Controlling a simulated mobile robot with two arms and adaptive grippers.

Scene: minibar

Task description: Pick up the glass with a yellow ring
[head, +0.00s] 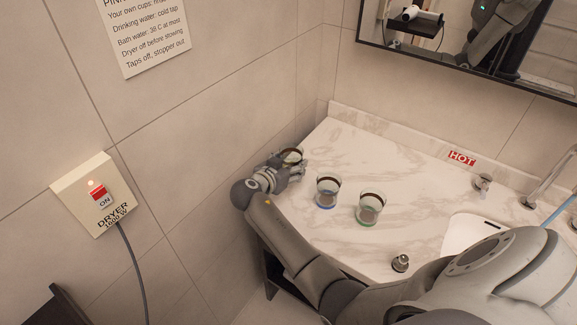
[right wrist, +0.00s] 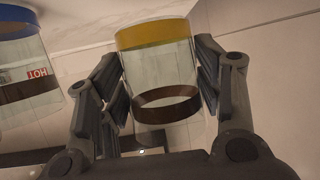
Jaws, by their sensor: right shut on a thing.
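The glass with a yellow ring (right wrist: 155,75) stands between the two fingers of my right gripper (right wrist: 165,95) in the right wrist view, where the picture is upside down. The fingers are shut on its sides. Its yellow ring is at the base and a dark brown band is nearer the rim. In the head view my right gripper (head: 288,170) is at the counter's left end by the wall, and the glass's rim (head: 292,155) shows behind the fingers. I cannot tell whether its base touches the counter. My left gripper is not in view.
On the marble counter (head: 405,160), a blue-ringed glass (head: 327,191) and a green-ringed glass (head: 370,208) stand right of my right gripper. A small metal knob (head: 400,262), a tap handle (head: 482,183) and the basin (head: 470,235) are farther right. The tiled wall is close on the left.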

